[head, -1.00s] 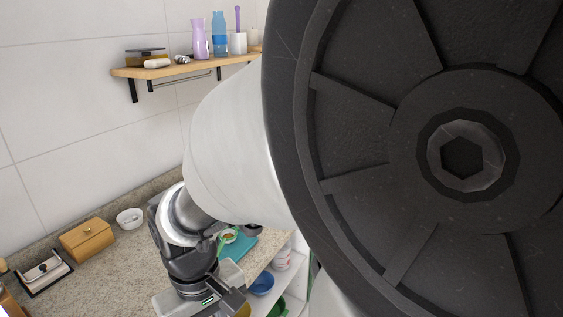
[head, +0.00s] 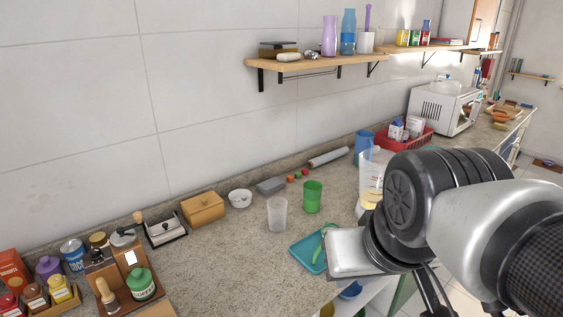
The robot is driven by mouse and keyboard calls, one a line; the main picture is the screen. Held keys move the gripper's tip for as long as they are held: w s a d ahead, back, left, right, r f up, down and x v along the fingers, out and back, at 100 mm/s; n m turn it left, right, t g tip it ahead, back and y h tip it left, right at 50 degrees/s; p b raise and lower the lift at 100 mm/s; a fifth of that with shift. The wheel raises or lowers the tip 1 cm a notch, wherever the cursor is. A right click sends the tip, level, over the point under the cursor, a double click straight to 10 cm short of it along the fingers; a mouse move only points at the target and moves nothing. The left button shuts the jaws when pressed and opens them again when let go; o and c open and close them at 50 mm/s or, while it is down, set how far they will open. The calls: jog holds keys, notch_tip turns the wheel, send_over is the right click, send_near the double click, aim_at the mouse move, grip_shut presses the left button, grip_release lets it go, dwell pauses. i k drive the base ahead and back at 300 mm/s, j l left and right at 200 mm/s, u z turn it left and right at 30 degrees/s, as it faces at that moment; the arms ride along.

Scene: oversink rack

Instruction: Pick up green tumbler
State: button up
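The green tumbler (head: 312,197) stands upright on the speckled counter, near the middle of the head view. A clear, frosted tumbler (head: 277,214) stands just to its left. My arm comes in from the right, and its pale end block (head: 352,250) is in front of and to the right of the green tumbler, apart from it. No fingers can be made out at the arm's end, so their opening is hidden.
A teal tray (head: 303,250) with a green item lies in front of the tumblers, partly behind my arm. A clear pitcher (head: 372,172) and a blue pitcher (head: 363,146) stand to the right. A wall shelf (head: 310,63) hangs above. Open counter lies left of the tumblers.

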aim_at(312, 197)
jog(key=z, duration=0.1)
jog(key=k, duration=0.15)
jog(key=k+u, duration=0.25)
jog(key=u, duration=0.15)
jog(key=k+u, duration=0.2)
jog(key=u, duration=0.2)
jog(key=i+l+u, duration=0.2)
jog(key=l, duration=0.15)
jog(key=l+u, duration=0.25)
jog(key=i+l, duration=0.1)
jog(key=l, duration=0.4)
jog(key=i+l, duration=0.1)
jog(key=l, duration=0.35)
jog(key=i+l, duration=0.15)
jog(key=l, duration=0.35)
jog(key=i+l, duration=0.1)
jog(key=l, duration=0.35)
jog(key=i+l, duration=0.1)
jog(key=l, duration=0.4)
